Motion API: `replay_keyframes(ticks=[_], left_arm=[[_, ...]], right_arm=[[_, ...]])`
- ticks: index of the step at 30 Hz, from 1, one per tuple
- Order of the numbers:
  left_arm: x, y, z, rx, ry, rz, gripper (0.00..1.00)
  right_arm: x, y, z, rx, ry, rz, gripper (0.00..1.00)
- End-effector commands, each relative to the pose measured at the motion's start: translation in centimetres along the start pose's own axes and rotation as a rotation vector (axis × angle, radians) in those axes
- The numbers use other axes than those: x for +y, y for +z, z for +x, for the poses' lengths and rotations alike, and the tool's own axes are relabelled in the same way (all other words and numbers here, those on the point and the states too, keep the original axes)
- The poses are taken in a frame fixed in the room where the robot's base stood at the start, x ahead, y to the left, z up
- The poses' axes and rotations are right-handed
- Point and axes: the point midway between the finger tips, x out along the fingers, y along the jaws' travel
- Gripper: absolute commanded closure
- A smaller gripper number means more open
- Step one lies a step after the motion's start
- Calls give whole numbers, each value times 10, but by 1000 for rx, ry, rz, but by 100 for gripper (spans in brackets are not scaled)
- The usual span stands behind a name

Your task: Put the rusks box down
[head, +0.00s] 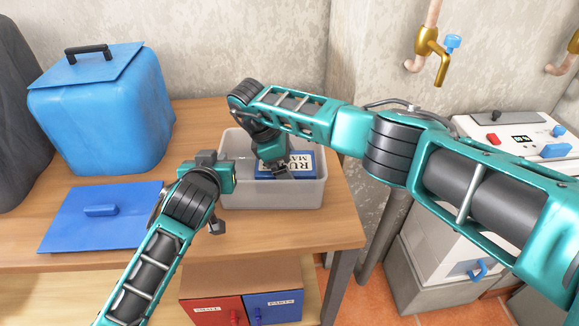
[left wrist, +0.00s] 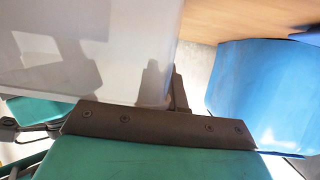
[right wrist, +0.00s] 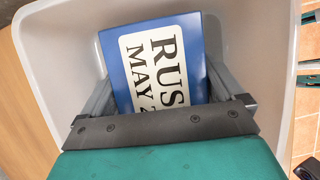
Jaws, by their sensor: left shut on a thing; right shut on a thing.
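The rusks box (head: 304,164) is blue with a white label. It is inside a grey tub (head: 275,196) on the wooden table. My right gripper (head: 279,170) reaches down into the tub and is shut on the box; in the right wrist view the box (right wrist: 160,65) sits between the two fingers. I cannot tell whether the box touches the tub's floor. My left gripper (head: 234,172) is at the tub's left side and is shut on the tub's wall, as far as I can see. The tub wall (left wrist: 130,50) fills the upper left of the left wrist view, and one finger is hidden.
A blue container (head: 100,115) with a handled lid stands at the back left. A flat blue panel (head: 100,225) with a handle lies in front of it. Red and blue boxes (head: 240,300) are below the table. A brass tap (head: 432,50) and a white machine (head: 515,135) are right.

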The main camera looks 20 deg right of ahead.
Motion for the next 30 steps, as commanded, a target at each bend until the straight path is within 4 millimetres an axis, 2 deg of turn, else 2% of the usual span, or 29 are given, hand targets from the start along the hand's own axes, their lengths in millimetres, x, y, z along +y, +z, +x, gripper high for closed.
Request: replay_keyframes(ticks=[8, 9, 10, 17, 20, 23, 30], left_arm=[[0, 0, 0, -1, 0, 0, 100], [0, 0, 0, -1, 0, 0, 100], [0, 0, 0, -1, 0, 0, 100], [0, 0, 0, -1, 0, 0, 100], [0, 0, 0, -1, 0, 0, 100], [0, 0, 0, -1, 0, 0, 100], [0, 0, 0, -1, 0, 0, 100]], right_arm=[[0, -1, 1, 0, 1, 0, 45], [0, -1, 2, 0, 1, 0, 2], [0, -1, 1, 0, 1, 0, 0], [0, 0, 1, 1, 1, 0, 0], [1, 0, -6, 1, 3, 0, 0], [1, 0, -21, 2, 5, 0, 0], [1, 0, -73, 2, 5, 0, 0]])
